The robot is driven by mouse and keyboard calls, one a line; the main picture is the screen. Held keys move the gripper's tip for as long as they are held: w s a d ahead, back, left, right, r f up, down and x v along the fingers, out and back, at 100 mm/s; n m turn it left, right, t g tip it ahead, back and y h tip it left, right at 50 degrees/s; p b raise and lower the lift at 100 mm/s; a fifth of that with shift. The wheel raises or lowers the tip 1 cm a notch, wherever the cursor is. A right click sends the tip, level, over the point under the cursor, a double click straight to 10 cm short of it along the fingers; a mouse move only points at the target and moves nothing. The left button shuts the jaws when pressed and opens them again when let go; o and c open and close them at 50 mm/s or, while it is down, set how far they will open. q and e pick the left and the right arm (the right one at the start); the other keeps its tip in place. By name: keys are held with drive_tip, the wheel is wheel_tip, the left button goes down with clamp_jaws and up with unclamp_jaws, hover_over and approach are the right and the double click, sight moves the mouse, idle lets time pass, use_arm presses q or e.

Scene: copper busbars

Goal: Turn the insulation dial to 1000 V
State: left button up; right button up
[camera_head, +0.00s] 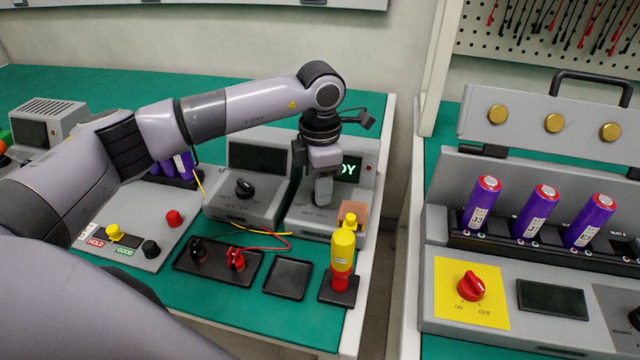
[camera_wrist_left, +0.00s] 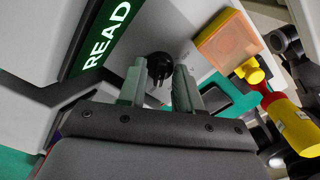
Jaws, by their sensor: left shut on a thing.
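My left gripper (camera_head: 322,193) reaches down onto the front panel of the right-hand grey tester (camera_head: 301,214). It is shut on the black dial (camera_wrist_left: 158,64), which shows between and just beyond the two fingertips in the left wrist view. In the head view the fingers hide the dial, and its pointer and setting cannot be read. The tester's dark display shows green-white letters, partly covered by my wrist in the head view; "READ" (camera_wrist_left: 106,38) is legible in the left wrist view. My right gripper is not in view.
A second grey tester with a black dial (camera_head: 245,187) stands close on the left. A yellow-and-red tool (camera_head: 342,255) stands upright in front, beside an empty black tray (camera_head: 287,279). An orange block (camera_head: 353,211) sits at the tester's right. Black and red clips lie in another tray (camera_head: 217,277).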

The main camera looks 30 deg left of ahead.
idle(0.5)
use_arm(q)
drive_tip(key=o, duration=1)
drive_tip(key=shift+o, duration=0.2)
drive_tip(key=shift+r, duration=0.15)
wheel_tip(320, 180, up, 6)
drive_tip(key=shift+r, duration=0.5)
